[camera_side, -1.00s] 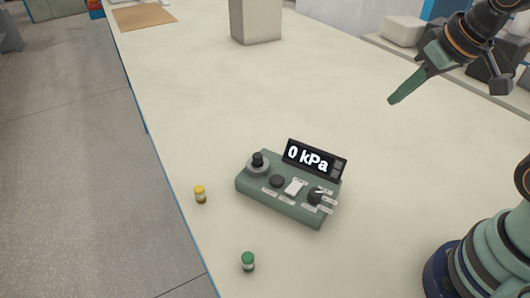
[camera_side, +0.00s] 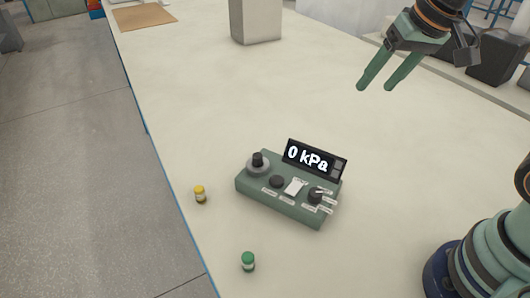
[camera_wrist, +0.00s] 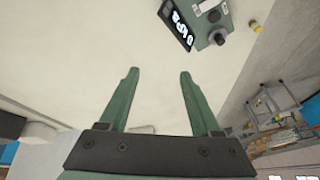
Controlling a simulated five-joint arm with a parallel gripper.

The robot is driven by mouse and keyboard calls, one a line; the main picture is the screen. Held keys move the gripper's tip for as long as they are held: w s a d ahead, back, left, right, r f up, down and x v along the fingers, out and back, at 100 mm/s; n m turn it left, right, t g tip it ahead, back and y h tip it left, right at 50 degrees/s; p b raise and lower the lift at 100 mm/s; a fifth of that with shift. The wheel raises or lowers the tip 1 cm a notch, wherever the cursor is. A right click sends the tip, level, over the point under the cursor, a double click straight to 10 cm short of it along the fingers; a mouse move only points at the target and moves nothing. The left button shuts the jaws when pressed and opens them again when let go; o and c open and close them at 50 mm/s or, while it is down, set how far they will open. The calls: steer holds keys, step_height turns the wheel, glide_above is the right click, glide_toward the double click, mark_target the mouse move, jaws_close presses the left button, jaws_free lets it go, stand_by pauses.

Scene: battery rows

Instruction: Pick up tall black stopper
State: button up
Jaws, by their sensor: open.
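The tall black stopper (camera_side: 257,159) stands upright in the round grey seat at the left end of a green control box (camera_side: 279,208). In the wrist view the box (camera_wrist: 203,22) is at the top, and the black stopper (camera_wrist: 219,38) shows at its near end. My gripper (camera_side: 376,88) is open and empty, high above the table at the upper right of the side view, well away from the box. In the wrist view its two green fingers (camera_wrist: 159,72) are spread apart with nothing between them.
A display (camera_side: 315,160) on the box reads 0 kPa. A yellow-capped vial (camera_side: 200,195) and a green-capped vial (camera_side: 248,262) stand near the table's left edge. A grey block (camera_side: 256,22) stands at the back. The table (camera_side: 215,90) between is clear.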

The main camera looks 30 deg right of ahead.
steer(key=w+a+m+g, duration=0.2)
steer(key=w+a+m, duration=0.6)
steer(key=w, duration=0.1)
steer(key=m+g, duration=0.3)
steer(key=m, duration=0.5)
glide_above(257, 155)
steer(key=f, duration=1.4)
steer(key=shift+w+a+f, duration=0.1)
steer(key=shift+a+f, duration=0.2)
steer(key=shift+f, duration=0.1)
steer(key=shift+d+f, duration=0.15)
steer(key=shift+f, duration=1.15)
steer(key=shift+d+f, duration=0.15)
steer(key=shift+f, duration=1.15)
jaws_close()
